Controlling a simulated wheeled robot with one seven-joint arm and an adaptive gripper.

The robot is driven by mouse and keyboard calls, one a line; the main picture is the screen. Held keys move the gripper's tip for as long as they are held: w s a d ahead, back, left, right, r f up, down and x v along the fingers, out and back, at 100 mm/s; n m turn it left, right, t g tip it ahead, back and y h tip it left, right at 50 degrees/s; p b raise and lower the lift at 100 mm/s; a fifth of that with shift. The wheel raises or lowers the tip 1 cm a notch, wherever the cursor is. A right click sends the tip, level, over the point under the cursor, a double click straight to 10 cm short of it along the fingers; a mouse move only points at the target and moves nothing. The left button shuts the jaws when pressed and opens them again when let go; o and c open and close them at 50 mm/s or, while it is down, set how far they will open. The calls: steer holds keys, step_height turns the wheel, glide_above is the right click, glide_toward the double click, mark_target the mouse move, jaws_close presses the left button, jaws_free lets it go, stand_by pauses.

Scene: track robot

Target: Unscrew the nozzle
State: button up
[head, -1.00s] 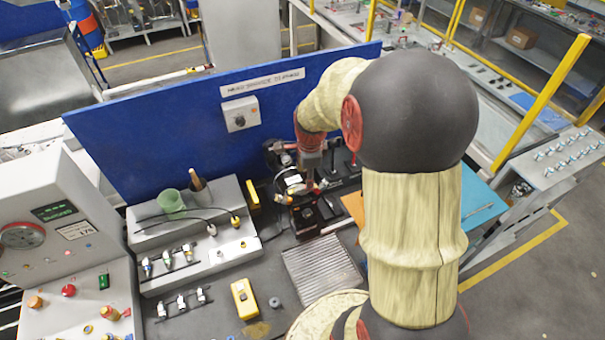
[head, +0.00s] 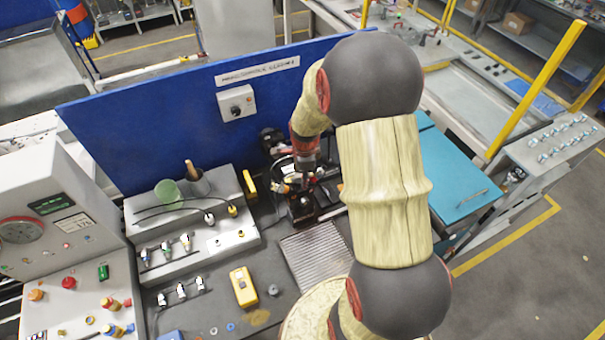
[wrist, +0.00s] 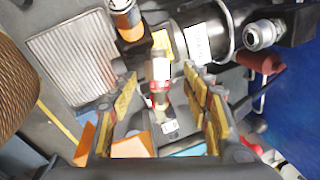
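A silver fitting with a red band, which looks like the nozzle (wrist: 158,72), shows in the wrist view. It lies in the gap between the fingertips of my gripper (wrist: 160,86). The padded yellow fingers stand apart on both sides of it, and I see no clear contact. In the head view my gripper (head: 305,172) points down over the dark fixture (head: 302,208) in front of the blue panel. The nozzle cannot be made out there, behind the gripper and the fixture's parts.
A black cylinder with a label (wrist: 203,35) lies close by in the wrist view. A ribbed metal plate (head: 315,258) is in front of the fixture. A grey stepped rack (head: 235,238) with fittings and a yellow device (head: 243,287) are to the left. The blue panel (head: 150,140) stands behind.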

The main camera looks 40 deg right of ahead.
steer(key=shift+c, duration=1.2)
jaws_close()
steer(key=shift+s+a+f, duration=0.1)
steer(key=shift+s+a, duration=0.1)
steer(key=shift+s, duration=0.55)
steer(key=shift+s+a+f, duration=0.1)
steer(key=shift+s+a, duration=0.15)
steer(key=shift+s, duration=0.45)
steer(key=shift+s+a, duration=0.2)
steer(key=shift+s, duration=0.45)
steer(key=shift+s+a, duration=0.2)
steer(key=shift+s, duration=1.05)
steer(key=shift+s, duration=0.15)
steer(key=shift+s+a+r, duration=0.1)
steer(key=shift+s+a, duration=0.1)
steer(key=shift+s, duration=0.5)
steer(key=shift+s+a+r, duration=0.1)
steer(key=shift+s+a, duration=0.05)
steer(key=shift+s, duration=0.5)
steer(key=shift+s+a+r, duration=0.1)
steer(key=shift+s+a, duration=0.1)
steer(key=shift+s, duration=0.5)
steer(key=shift+f, duration=0.1)
